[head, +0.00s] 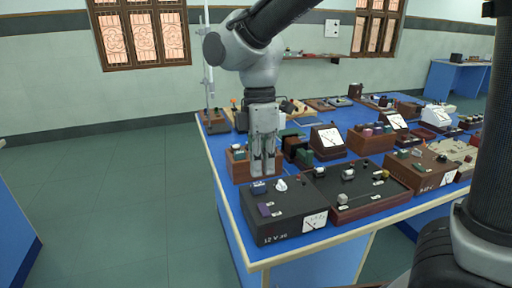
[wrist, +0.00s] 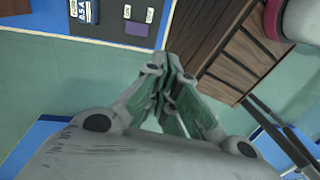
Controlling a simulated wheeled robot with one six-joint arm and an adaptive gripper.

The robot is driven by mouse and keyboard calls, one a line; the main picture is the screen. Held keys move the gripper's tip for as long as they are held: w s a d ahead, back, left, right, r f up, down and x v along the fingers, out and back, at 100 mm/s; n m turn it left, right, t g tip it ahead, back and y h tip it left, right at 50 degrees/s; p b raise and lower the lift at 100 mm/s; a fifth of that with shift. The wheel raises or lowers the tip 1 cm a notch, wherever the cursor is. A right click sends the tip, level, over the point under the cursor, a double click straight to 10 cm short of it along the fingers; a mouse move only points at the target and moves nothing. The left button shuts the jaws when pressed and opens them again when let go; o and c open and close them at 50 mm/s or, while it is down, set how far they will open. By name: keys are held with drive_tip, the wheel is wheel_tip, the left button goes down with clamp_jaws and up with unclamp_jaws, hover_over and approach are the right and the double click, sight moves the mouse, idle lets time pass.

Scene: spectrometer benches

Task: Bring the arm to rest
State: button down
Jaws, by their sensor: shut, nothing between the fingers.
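My gripper (head: 263,172) points straight down in the head view, over the left end of the blue bench (head: 236,222). It is shut and holds nothing. Its fingertips show just behind the black 12 V box (head: 283,212), and I cannot tell how far above the bench things they are. In the wrist view my gripper's fingers (wrist: 172,100) are drawn together, with floor and bench edge beyond them. My arm comes down from the top of the head view, bent at the wrist.
A wooden box (head: 238,166) stands left of the gripper. A dark panel with terminals (head: 355,190) and a brown box (head: 425,172) lie to the right. A metal stand (head: 207,70) rises at the back left corner. The floor (head: 110,200) on the left is clear.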

drive_tip(key=s+d+r+m+t, duration=0.2)
drive_tip(key=d+m, duration=0.4)
drive_tip(key=d, duration=0.4)
drive_tip(key=s+d+r+m+t, duration=0.2)
drive_tip(key=d+m, duration=0.5)
drive_tip(key=d, duration=0.4)
drive_tip(key=s+d+r+m+t, duration=0.2)
drive_tip(key=s+d+m, duration=0.2)
drive_tip(key=d+m, duration=0.3)
drive_tip(key=d, duration=0.3)
drive_tip(key=shift+s+d, duration=0.3)
drive_tip(key=shift+d, duration=0.05)
